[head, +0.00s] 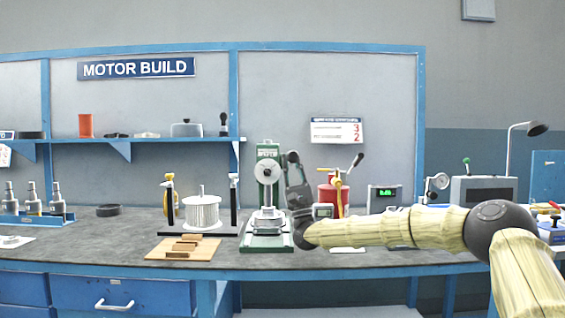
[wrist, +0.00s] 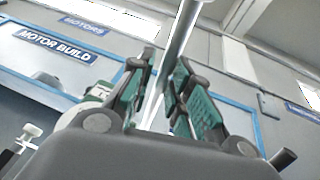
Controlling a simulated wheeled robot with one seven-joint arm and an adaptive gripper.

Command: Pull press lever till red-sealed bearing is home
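The green arbor press (head: 268,170) stands on the bench at picture centre, with a pale round dial-like disc at its head. Its base plate is at the front. My gripper (head: 297,188) is just right of the press. A dark round knob (head: 293,157) shows at the top of the gripper. In the wrist view, a bright metal rod, seemingly the press lever (wrist: 181,40), runs between the teal-padded fingers of my gripper (wrist: 166,62). The fingers are close to the rod on both sides, but whether both touch it is unclear. The red-sealed bearing cannot be made out.
Left of the press are a wooden board (head: 184,250) with small blocks and a wound white cylinder (head: 202,211) between black posts. The grey bench top is clear at far left front.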

